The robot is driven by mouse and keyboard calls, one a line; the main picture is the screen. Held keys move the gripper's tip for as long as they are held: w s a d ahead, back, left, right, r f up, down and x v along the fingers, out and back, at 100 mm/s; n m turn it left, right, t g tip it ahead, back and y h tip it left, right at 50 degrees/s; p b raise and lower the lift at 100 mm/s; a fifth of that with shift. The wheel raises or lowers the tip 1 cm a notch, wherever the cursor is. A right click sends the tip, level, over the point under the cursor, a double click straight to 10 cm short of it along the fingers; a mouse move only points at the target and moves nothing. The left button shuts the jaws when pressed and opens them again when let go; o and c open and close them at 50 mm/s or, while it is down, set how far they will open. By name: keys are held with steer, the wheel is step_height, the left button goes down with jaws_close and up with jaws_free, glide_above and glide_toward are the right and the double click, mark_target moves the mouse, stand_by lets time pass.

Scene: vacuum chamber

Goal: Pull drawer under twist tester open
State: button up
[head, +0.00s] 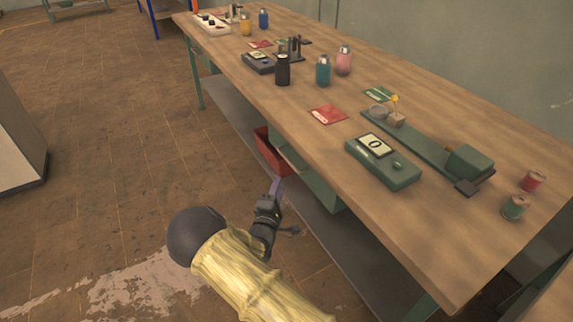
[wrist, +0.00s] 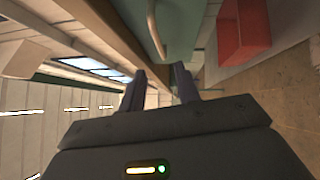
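A green twist tester, a long base with a block at one end (head: 430,145), lies on the workbench, with a green display box (head: 383,162) beside it. A green drawer unit (head: 315,183) hangs under the bench top, partly hidden by the bench edge and my arm. In the wrist view its green front (wrist: 185,25) shows a pale curved handle (wrist: 153,30). My gripper (head: 274,190) is beside the bench, near this drawer. In the wrist view its two fingers (wrist: 160,85) are apart with nothing between them, just short of the handle. Whether the drawer is fully shut is unclear.
A red bin (head: 268,152) stands on the lower shelf (head: 235,108) beside the drawer; it also shows in the wrist view (wrist: 243,30). The wooden bench top (head: 440,235) overhangs the drawer. The tiled floor (head: 120,130) left of the bench is clear.

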steer(key=b+x, duration=0.1)
steer(key=x, duration=0.9)
steer(key=shift+w, duration=0.3)
steer(key=shift+d, duration=0.15)
steer(key=shift+c, duration=0.4)
jaws_close()
